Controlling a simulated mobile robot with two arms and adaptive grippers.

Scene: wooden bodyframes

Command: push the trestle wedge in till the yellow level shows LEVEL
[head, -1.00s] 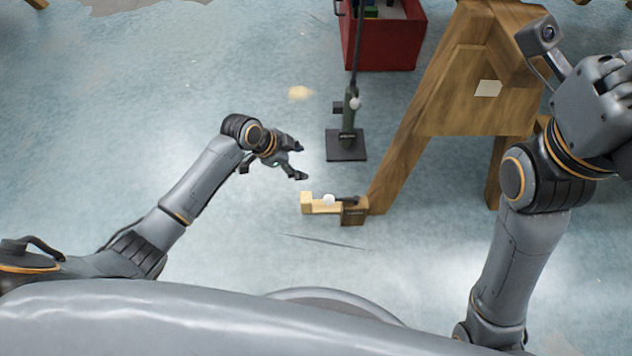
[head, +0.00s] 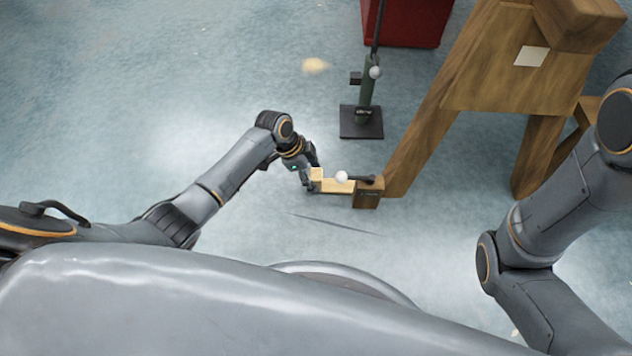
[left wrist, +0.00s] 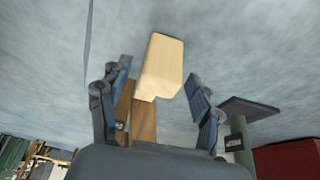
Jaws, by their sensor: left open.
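The pale wooden wedge (head: 337,186) lies at the foot of the wooden trestle (head: 430,135), its narrow part running into a darker wooden block (head: 368,193). A white ball-shaped knob (head: 341,176) shows by it. My left gripper (head: 313,180) is at the wedge's outer left end. In the left wrist view the open fingers (left wrist: 158,105) stand on either side of the wedge's pale end (left wrist: 162,68), with gaps showing. I cannot tell if anything touches. The yellow level is not seen in these frames. My right arm shows at the right, but its gripper is out of view.
A dark green jack-like stand (head: 366,100) on a square black base is behind the wedge. A red box (head: 408,22) stands farther back. A pale label (head: 531,56) is on the trestle.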

